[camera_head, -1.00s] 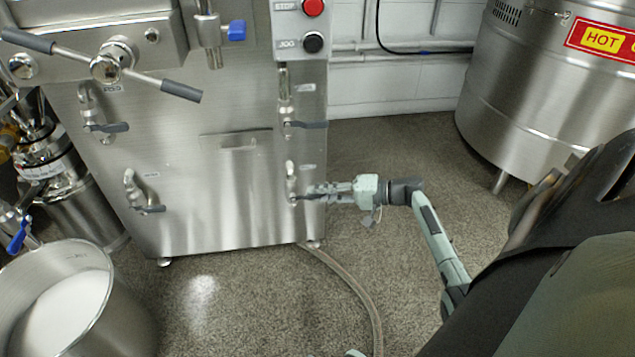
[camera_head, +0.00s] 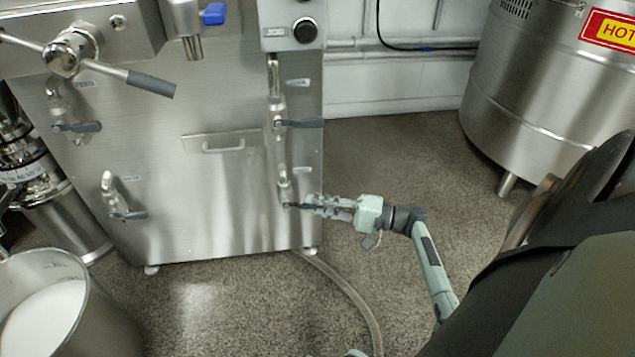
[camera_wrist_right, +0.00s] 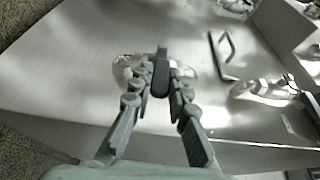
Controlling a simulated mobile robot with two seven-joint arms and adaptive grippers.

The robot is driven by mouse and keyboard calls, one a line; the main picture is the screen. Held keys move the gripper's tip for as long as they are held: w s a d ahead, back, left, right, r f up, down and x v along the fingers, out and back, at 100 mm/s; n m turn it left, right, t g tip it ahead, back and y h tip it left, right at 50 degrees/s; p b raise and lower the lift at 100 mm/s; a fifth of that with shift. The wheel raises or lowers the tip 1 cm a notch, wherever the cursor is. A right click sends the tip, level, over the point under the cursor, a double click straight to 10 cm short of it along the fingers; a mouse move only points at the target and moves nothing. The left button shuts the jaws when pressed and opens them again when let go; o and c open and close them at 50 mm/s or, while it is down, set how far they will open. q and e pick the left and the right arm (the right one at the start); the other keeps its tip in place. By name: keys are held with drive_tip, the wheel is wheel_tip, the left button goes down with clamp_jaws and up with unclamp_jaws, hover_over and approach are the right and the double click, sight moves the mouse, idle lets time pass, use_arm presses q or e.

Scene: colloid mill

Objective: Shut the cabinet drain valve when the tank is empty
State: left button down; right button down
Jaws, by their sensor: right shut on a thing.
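The steel cabinet (camera_head: 225,225) stands at the left and middle of the head view. Its lower right valve (camera_head: 284,185) has a small dark lever pointing right, and its label is too small to read. My right gripper (camera_head: 310,203) reaches this valve from the right. In the right wrist view, the fingers of my right gripper (camera_wrist_right: 160,85) are closed around the dark lever (camera_wrist_right: 161,72), with the shiny valve body partly hidden behind them. I cannot see inside a tank in the cabinet. My left gripper is not in view.
Other valves sit at the upper right (camera_head: 278,110), upper left (camera_head: 62,115) and lower left (camera_head: 112,195) of the cabinet. A hose (camera_head: 345,290) runs along the floor. A steel pot (camera_head: 105,325) holds white content. A steel vessel (camera_head: 520,95) stands at the right.

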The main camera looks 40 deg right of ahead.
drive_tip(key=c, duration=1.4)
unclamp_jaws()
drive_tip(key=shift+f, duration=0.1)
drive_tip(key=v, duration=1.2)
